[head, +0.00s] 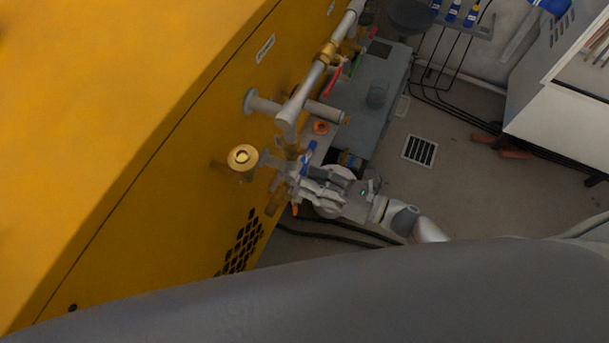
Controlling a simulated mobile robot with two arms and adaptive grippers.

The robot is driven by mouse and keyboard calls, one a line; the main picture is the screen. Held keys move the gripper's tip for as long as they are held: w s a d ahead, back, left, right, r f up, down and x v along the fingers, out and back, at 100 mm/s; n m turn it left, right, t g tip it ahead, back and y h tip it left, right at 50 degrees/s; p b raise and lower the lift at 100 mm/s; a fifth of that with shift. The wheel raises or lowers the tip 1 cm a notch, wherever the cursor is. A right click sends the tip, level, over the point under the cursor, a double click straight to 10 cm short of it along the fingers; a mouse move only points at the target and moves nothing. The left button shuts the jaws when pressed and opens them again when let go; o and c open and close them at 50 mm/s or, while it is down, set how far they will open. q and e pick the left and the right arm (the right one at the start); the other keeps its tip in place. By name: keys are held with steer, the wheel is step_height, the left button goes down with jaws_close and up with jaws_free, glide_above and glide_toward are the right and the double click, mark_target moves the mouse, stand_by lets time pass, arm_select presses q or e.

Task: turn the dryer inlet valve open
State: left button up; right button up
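A grey pipe (307,92) with brass fittings runs along the side of the yellow machine (120,130). A red valve lever (332,82) and a green lever (356,64) sit near it. A blue lever (308,157) is lower down, just beyond my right gripper. I cannot read which of these is the dryer inlet valve. My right gripper (290,177) is at the fittings beside the machine, close to the blue lever. Its fingertips overlap the fittings, so contact and finger opening are unclear. My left gripper is not in view.
A round brass-coloured fitting (242,157) sticks out left of my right gripper. A grey tank or box (378,95) stands behind the pipes. Dark hoses (345,230) lie on the floor. Floor around the drain grate (420,151) is open. A white cabinet (560,120) stands at right.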

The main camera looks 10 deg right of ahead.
steer(key=v, duration=0.9)
steer(key=shift+c, duration=0.2)
